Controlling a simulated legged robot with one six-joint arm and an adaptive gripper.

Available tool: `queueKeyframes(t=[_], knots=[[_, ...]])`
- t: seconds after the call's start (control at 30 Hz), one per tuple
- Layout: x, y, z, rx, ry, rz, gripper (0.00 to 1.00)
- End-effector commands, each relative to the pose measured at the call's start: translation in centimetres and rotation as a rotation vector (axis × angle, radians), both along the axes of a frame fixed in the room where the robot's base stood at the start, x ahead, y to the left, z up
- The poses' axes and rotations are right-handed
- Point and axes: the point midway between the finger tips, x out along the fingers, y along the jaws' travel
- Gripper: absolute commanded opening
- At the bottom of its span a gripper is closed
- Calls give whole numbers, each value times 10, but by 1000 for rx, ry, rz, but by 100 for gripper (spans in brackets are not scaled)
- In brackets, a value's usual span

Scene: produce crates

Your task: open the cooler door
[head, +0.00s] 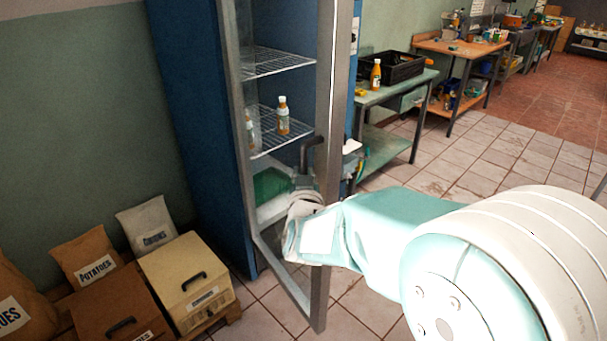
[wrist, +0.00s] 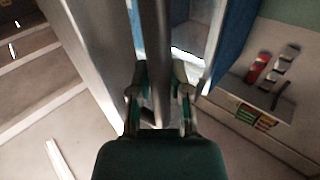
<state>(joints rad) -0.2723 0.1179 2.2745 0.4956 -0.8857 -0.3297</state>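The blue cooler (head: 190,120) stands left of centre in the head view. Its grey-framed glass door (head: 335,110) stands partly open, with its handle-side edge swung out toward me. The dark bar handle (head: 313,146) is on that edge and also shows upright in the wrist view (wrist: 155,45). My gripper (head: 306,186) is at the lower part of the handle. In the wrist view its fingers (wrist: 160,95) lie on both sides of the bar and appear closed on it. My wrist hides part of the lower door frame in the head view.
Juice bottles (head: 283,116) stand on a wire shelf inside. Wooden boxes (head: 188,277) and sacks (head: 147,225) sit at the lower left. A green table (head: 405,90) with a black crate (head: 393,68) is behind the door at right. Tiled floor is clear at right.

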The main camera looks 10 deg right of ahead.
Motion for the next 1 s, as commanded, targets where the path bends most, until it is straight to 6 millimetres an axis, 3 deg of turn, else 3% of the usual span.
queueKeyframes(t=[0.03,0.07,0.47,0.8,1.0], knots=[[0,0,2,0,-5,0,46],[0,1,2,0,-5,0,60],[-2,1,0,0,0,0,60],[-53,7,0,0,-1,3,60],[-72,9,-1,-1,-1,1,60]])
